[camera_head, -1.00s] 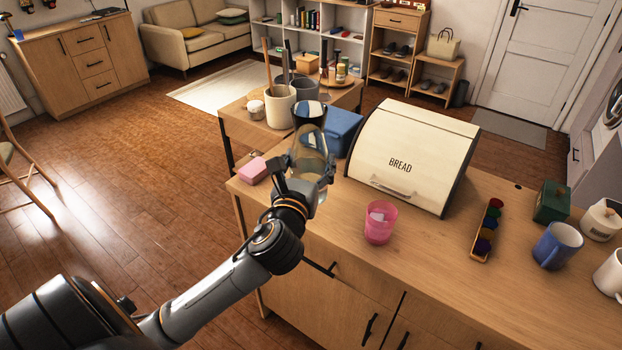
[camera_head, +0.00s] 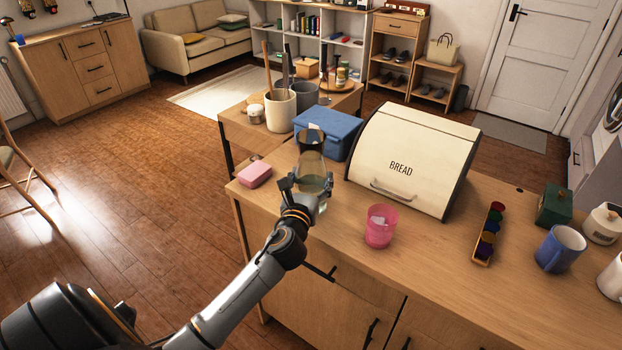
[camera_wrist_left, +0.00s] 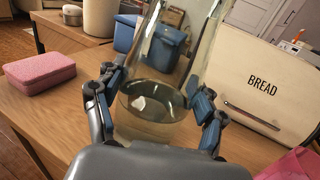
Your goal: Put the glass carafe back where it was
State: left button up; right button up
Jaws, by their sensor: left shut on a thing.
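The glass carafe (camera_head: 311,163) is clear with a dark collar at its neck. It stands upright over the front part of the counter, between the pink box and the bread box. My left gripper (camera_head: 307,188) is shut on the carafe's lower body. My right gripper is not in view.
Behind stand a blue box (camera_head: 330,130) and the cream bread box (camera_head: 412,160). Bare counter (camera_head: 340,205) shows between the carafe and the pink cup.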

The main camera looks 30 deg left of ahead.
pick_arm(q)
jog(key=shift+r, duration=0.15)
jog(key=o, duration=1.8)
jog(key=shift+f, duration=0.2)
jog(key=shift+r, duration=0.15)
jog(key=b+v, duration=0.1)
jog(key=v, duration=1.1)
jog(key=shift+s+b, duration=0.1)
jog(key=shift+b, duration=0.2)
